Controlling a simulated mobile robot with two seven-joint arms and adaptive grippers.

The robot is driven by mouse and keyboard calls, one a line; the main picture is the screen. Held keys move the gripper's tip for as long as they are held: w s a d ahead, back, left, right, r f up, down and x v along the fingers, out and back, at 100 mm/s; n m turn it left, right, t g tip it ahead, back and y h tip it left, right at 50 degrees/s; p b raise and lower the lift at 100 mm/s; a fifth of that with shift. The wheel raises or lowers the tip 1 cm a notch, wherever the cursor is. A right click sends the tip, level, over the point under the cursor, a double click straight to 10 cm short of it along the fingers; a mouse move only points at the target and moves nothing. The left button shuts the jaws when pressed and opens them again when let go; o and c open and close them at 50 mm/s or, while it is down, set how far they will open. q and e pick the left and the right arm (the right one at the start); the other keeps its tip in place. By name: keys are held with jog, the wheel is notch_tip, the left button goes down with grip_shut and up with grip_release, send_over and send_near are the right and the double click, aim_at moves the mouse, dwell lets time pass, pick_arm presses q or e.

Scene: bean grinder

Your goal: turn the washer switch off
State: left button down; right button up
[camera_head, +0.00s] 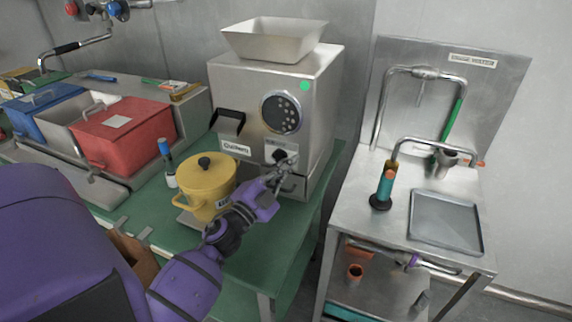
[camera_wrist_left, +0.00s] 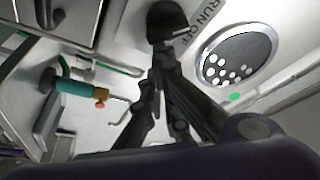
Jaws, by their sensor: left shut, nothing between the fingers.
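A dark rotary switch (camera_head: 279,155) sits low on the front of a boxy metal machine (camera_head: 240,95). In the left wrist view this switch (camera_wrist_left: 166,20) is large, beside a plate lettered "RUN" and "OFF". Its exact setting is hard to read. My left gripper (camera_head: 287,168) is in front of the machine, just below the switch. In the left wrist view its dark fingers (camera_wrist_left: 160,66) come together and are shut with nothing between them. The fingertips overlap the lower edge of the switch; I cannot tell whether they touch it. My right gripper is not in view.
A yellow pot (camera_head: 207,186) stands left of my left gripper on the green counter (camera_head: 240,240). A blue-topped bottle (camera_head: 168,163) and a red bin (camera_head: 125,135) are farther left. A metal sink stand (camera_head: 400,225) with taps is right, across a gap.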

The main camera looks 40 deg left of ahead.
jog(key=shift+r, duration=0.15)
pick_arm(q)
jog(key=shift+f+m+g+h+p, duration=0.4)
jog(key=shift+f+m+h+p, duration=0.1)
jog(key=shift+f+m, duration=1)
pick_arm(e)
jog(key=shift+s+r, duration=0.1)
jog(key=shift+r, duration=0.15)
pick_arm(q)
jog(key=shift+a+f, duration=0.1)
jog(key=shift+a, duration=0.05)
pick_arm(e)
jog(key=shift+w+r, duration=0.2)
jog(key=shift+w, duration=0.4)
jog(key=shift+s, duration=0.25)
